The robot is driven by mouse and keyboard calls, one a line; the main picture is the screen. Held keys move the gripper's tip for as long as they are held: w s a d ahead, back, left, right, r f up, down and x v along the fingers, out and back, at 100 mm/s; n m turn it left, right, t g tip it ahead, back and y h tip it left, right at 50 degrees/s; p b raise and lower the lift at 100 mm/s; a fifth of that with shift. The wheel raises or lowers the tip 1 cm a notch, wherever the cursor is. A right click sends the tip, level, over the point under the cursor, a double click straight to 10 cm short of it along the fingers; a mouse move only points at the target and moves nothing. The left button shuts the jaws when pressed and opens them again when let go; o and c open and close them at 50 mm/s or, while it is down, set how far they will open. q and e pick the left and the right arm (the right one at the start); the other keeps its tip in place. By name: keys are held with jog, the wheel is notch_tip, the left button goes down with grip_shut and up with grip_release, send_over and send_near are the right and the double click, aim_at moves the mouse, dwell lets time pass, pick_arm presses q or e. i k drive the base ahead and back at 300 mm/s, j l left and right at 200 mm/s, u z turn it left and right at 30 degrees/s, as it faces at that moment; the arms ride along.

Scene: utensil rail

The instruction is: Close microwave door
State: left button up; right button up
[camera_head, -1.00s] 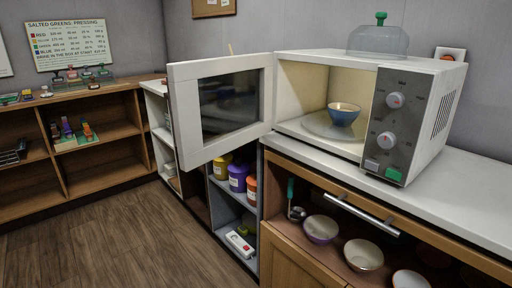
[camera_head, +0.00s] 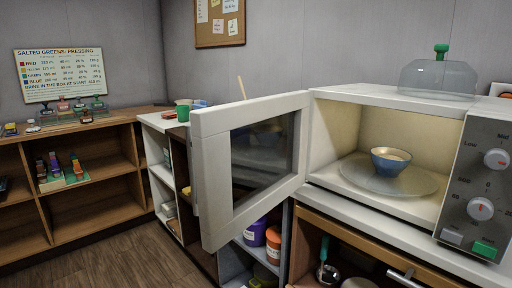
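The white microwave (camera_head: 385,103) stands on the counter at the right. Its door (camera_head: 215,177) is wide open, swung out to the left from the hinge at the left side of the opening. The door has a dark glass window (camera_head: 262,160). Inside, a blue bowl (camera_head: 389,163) with pale contents sits on the round glass turntable (camera_head: 360,176). The control panel (camera_head: 484,180) with two knobs is at the right edge, partly cut off. Neither of my grippers shows in the head view.
A glass dome with a green knob (camera_head: 438,76) rests on the microwave. Below the door, shelves hold purple (camera_head: 256,234) and orange tubs.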

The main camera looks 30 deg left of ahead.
aim_at(245, 158)
jog(key=i+j+z, duration=0.15)
jog(key=j, duration=0.55)
jog(key=i+j+z, duration=0.15)
jog(key=j, duration=0.55)
jog(key=j+z, duration=0.15)
jog(key=j, duration=0.6)
jog(key=i, duration=0.05)
